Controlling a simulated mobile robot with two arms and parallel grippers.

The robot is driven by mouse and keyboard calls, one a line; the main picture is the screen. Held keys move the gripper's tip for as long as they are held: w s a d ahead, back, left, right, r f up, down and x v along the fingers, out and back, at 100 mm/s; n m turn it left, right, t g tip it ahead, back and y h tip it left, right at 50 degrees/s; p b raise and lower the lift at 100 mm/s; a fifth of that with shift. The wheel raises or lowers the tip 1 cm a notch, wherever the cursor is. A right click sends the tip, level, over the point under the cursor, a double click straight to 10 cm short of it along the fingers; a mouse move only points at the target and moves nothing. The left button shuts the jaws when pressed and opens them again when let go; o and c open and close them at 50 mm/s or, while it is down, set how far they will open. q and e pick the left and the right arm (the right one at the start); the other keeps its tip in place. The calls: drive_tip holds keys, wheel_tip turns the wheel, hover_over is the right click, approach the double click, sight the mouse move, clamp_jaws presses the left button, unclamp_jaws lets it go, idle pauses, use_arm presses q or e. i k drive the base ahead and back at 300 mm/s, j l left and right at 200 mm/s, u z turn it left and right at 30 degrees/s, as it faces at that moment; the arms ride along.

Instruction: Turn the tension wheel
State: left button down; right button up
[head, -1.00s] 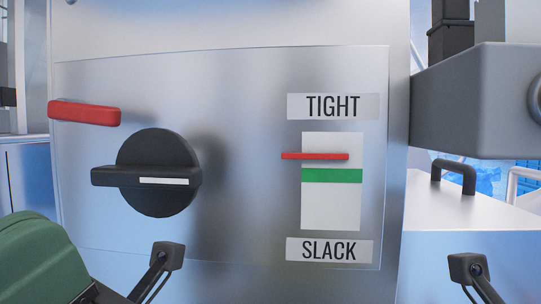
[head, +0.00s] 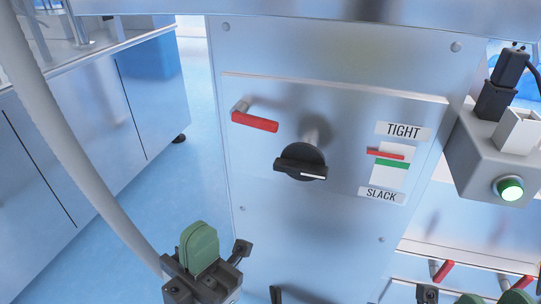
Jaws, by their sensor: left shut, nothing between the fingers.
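The tension wheel is a black round knob (head: 300,163) with a raised grip bar and a white line, on a short shaft from the metal panel. The bar lies nearly level, its white line at the right. Right of it, the gauge (head: 387,178) has a red pointer (head: 385,153) just above a green band (head: 392,164), on the TIGHT side. My left gripper (head: 198,246) is shut and empty, below and left of the knob, not touching it. My right gripper's green pads (head: 493,298) show only partly at the bottom right edge; its opening is unclear.
A red-handled lever (head: 255,121) sticks out left of the knob. A grey box (head: 500,155) with a lit green button (head: 509,188) and plugs juts out at the right. Red handles (head: 442,270) show lower right. The blue floor left of the panel is clear.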

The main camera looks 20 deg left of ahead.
sight(302, 161)
drive_tip(key=j+z, duration=0.35)
drive_tip(key=j, duration=0.6)
drive_tip(key=j+z, duration=0.3)
drive_tip(key=j, duration=0.65)
drive_tip(key=z, duration=0.55)
drive_tip(key=k, duration=0.05)
